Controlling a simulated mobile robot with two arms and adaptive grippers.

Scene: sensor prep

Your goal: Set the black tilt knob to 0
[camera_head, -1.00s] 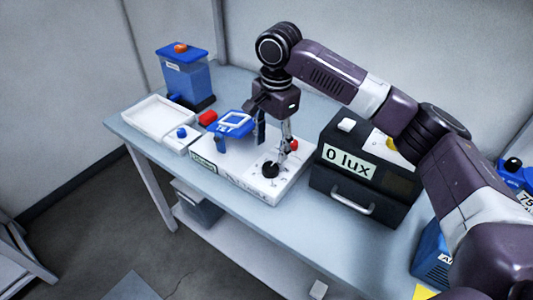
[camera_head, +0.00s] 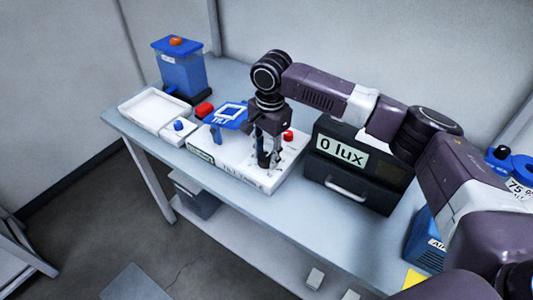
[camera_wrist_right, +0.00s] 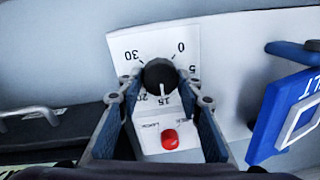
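The black tilt knob (camera_wrist_right: 160,76) sits on a white dial card printed with 0, 5, 15, 20 and 30. Its white pointer line faces the 15 side in the right wrist view. My right gripper (camera_wrist_right: 158,95) is open, with one finger on each side of the knob; a small gap seems to show on both sides. In the head view my right gripper (camera_head: 266,160) points down onto the white tilt base (camera_head: 232,172) and mostly hides the knob. A blue tilt piece (camera_head: 227,115) stands on this base. My left gripper is not in view.
A red button (camera_wrist_right: 169,139) is close to the fingers. The black "0 lux" box (camera_head: 343,168) stands right of the base. A white tray (camera_head: 152,110) and a blue container (camera_head: 180,68) are at the left. The table's front strip (camera_head: 262,205) is clear.

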